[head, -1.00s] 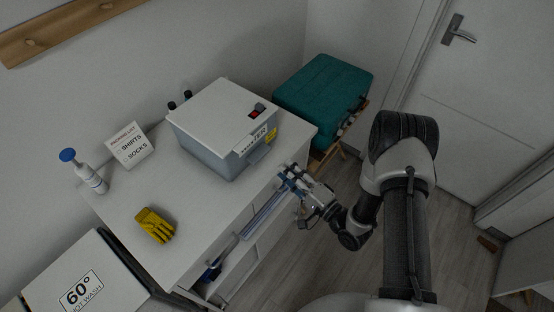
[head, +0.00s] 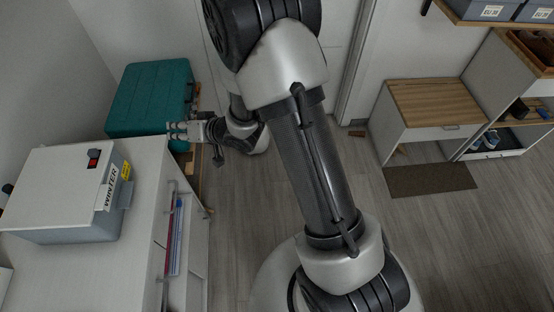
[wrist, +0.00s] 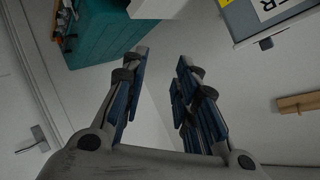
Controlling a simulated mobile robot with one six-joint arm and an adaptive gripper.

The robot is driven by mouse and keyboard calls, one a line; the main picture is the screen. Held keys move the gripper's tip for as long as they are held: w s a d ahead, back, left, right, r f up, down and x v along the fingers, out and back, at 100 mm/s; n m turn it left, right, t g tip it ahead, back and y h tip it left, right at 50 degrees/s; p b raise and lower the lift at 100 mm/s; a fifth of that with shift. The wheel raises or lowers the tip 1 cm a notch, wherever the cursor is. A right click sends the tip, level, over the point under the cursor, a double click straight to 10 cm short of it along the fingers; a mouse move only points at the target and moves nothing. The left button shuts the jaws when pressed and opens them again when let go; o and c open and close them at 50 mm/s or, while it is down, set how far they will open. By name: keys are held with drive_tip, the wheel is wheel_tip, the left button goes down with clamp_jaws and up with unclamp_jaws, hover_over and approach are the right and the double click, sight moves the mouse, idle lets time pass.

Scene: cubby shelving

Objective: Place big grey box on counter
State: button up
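The big grey box (head: 62,190) has a white lid, a WINTER label and a yellow sticker. It sits on the white counter (head: 137,245) at the left of the head view. Part of the box also shows at the top right of the wrist view (wrist: 240,17). My gripper (head: 175,132) is off the box, near the counter's back right corner and in front of the teal case. In the wrist view, its two blue-padded fingers (wrist: 163,62) are apart with nothing between them.
A teal case (head: 150,95) stands behind the counter, close to my gripper. A low wooden-topped cabinet (head: 435,105), a dark mat (head: 430,180) and shelving (head: 510,80) are at the right. The floor (head: 440,250) at the lower right is clear.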

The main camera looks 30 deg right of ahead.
drive_tip(key=s+d+r+g+h, duration=0.1)
drive_tip(key=s+d+r+h, duration=0.3)
drive_tip(key=d+r, duration=0.35)
drive_tip(key=s+d+r+h, duration=0.3)
drive_tip(key=s+d+r, duration=0.25)
drive_tip(key=r, duration=0.25)
drive_tip(key=s+r+g, duration=0.2)
drive_tip(key=s, duration=0.9)
drive_tip(key=s+r+n+g, duration=0.1)
drive_tip(key=s+r+g, duration=0.1)
drive_tip(key=s, duration=1)
drive_tip(key=shift+s, duration=0.2)
drive_tip(key=shift+c, duration=0.2)
